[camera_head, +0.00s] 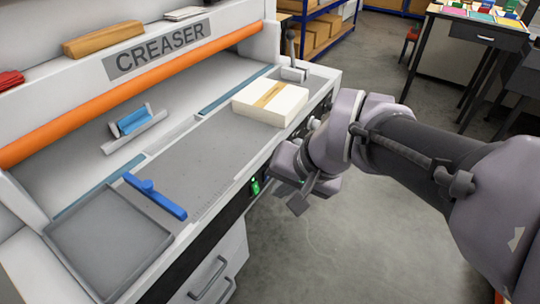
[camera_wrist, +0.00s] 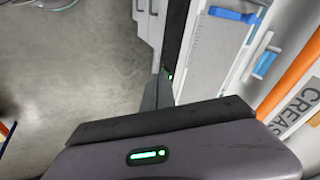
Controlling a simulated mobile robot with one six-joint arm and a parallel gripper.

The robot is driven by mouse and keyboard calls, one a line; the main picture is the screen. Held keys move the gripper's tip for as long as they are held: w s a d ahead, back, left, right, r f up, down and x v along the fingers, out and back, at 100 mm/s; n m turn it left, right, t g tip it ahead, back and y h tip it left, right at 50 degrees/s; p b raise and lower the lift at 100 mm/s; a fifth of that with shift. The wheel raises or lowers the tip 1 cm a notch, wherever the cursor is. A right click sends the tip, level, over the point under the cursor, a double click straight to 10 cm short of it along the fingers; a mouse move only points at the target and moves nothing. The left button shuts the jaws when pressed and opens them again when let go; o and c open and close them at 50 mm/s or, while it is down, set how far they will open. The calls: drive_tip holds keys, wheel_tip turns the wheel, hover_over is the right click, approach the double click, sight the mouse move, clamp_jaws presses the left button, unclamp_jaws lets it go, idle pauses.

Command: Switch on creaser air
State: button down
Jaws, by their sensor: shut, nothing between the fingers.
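The creaser (camera_head: 155,50) is a pale machine with its name on a grey label and an orange bar below. Its dark front panel (camera_head: 233,207) carries a small green-lit control (camera_head: 255,186); I cannot read a label or its position. Round knobs (camera_head: 313,124) sit further along the panel, partly behind my arm. In the wrist view the creaser's side (camera_wrist: 212,55) shows at the right; the gripper's body fills the bottom.
On the creaser bed are a white paper stack (camera_head: 270,103), a blue-handled tool (camera_head: 155,195) and a grey tray (camera_head: 108,245). A lever (camera_head: 291,48) stands at the far end. Drawers (camera_head: 210,278) are below the panel.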

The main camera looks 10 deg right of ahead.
drive_tip(key=w+d+f+m+p, duration=0.1)
drive_tip(key=w+d+p, duration=0.3)
drive_tip(key=w, duration=0.6)
drive_tip(key=w+d+f+m+p, duration=0.1)
drive_tip(key=w+d+f+p, duration=0.1)
drive_tip(key=f, duration=0.4)
drive_tip(key=w+d+f+m+g+p, duration=0.1)
drive_tip(key=w+d+f+p, duration=0.1)
drive_tip(key=w+d+f, duration=0.3)
wheel_tip(320, 180, down, 2)
drive_tip(key=shift+w+f+m+y, duration=0.15)
drive_tip(key=shift+w+m+y, duration=0.25)
drive_tip(key=shift+w, duration=0.25)
drive_tip(key=w+a+f+b, duration=0.3)
drive_tip(key=w+a+f, duration=0.3)
drive_tip(key=f, duration=0.2)
drive_tip(key=shift+f, duration=0.1)
